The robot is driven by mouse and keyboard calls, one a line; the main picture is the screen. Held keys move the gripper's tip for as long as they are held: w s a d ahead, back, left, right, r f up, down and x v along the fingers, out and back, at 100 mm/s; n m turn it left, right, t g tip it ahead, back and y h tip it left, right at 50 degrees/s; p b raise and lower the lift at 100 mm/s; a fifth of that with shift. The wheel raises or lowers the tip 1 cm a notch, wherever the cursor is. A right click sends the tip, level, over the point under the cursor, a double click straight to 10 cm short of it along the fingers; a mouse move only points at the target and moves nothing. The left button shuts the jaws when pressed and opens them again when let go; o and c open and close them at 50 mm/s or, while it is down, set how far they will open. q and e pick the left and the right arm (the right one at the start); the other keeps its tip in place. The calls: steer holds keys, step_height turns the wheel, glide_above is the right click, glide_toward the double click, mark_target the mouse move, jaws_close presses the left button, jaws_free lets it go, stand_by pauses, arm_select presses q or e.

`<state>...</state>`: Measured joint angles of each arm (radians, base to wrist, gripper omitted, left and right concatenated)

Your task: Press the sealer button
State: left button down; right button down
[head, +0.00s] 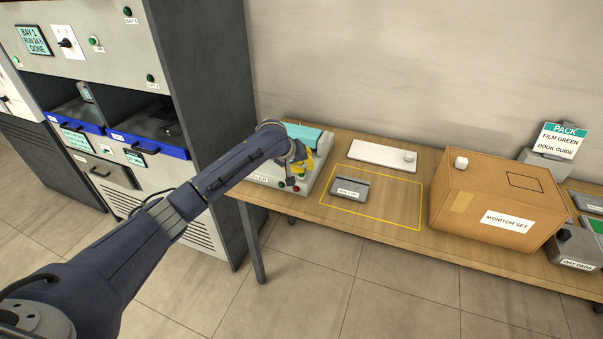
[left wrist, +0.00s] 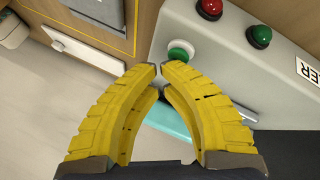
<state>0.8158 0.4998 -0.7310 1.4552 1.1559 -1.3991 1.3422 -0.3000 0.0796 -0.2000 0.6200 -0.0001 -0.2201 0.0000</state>
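The sealer (head: 318,181) is a pale grey machine with a teal top, at the left end of the wooden table. In the left wrist view its sloped panel (left wrist: 228,62) carries a green push button (left wrist: 181,50) on a white collar, a red dome lamp (left wrist: 210,8) and a green dome lamp (left wrist: 259,36). My left gripper (head: 301,176) has yellow fingers and is over the sealer's front. In the left wrist view its fingertips (left wrist: 160,69) come together with nothing seen between them, just beside the green push button. I cannot tell whether they touch it. My right gripper is not in view.
Right of the sealer are a white slab (head: 378,155), a small grey labelled case (head: 350,188) inside a yellow outline, and a cardboard box (head: 478,190). A tall grey cabinet (head: 205,75) stands close on the left. The outlined area's right part is bare.

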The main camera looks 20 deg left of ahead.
arm_select(q)
step_height(320, 180, up, 6)
stand_by(0.7)
